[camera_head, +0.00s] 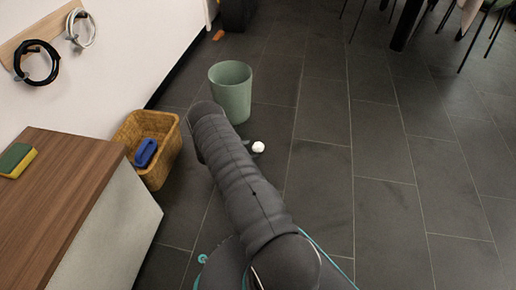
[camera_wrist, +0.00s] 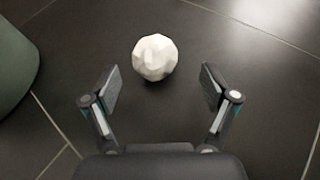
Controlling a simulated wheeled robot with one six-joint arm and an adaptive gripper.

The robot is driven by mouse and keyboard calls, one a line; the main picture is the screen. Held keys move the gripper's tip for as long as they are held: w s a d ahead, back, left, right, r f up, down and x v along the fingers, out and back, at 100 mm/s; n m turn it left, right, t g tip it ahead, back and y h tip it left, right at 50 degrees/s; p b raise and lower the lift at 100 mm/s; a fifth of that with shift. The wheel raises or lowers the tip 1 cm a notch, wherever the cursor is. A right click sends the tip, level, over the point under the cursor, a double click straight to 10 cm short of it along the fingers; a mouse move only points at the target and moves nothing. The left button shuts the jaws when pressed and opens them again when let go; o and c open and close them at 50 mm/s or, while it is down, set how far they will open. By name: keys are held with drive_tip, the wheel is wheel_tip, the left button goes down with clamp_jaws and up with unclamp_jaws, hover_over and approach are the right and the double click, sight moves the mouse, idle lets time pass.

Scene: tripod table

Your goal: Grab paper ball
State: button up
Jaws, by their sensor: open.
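The white, faceted paper ball (camera_wrist: 155,57) lies on the dark tiled floor. In the wrist view it sits just beyond the fingertips, between the two fingers' lines and slightly left of centre. My gripper (camera_wrist: 160,88) is open and empty, with a finger on each side. In the head view the paper ball (camera_head: 258,147) shows just right of my arm, and my arm hides most of the gripper; a small part of it (camera_head: 247,143) seems to show beside the ball.
A green bin (camera_head: 231,92) stands on the floor behind the ball; its side shows at the wrist view's left edge (camera_wrist: 14,68). A wicker basket (camera_head: 158,172) with a blue item (camera_head: 146,152) stands left, beside a wooden-topped cabinet (camera_head: 70,170). Floor to the right is clear.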

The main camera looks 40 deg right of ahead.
sight(254, 147)
drive_tip(key=x, duration=0.4)
drive_tip(key=shift+d, duration=0.45)
drive_tip(key=shift+w, duration=0.1)
drive_tip(key=c, duration=0.9)
drive_tip(key=shift+o, duration=0.2)
drive_tip(key=shift+r, duration=0.1)
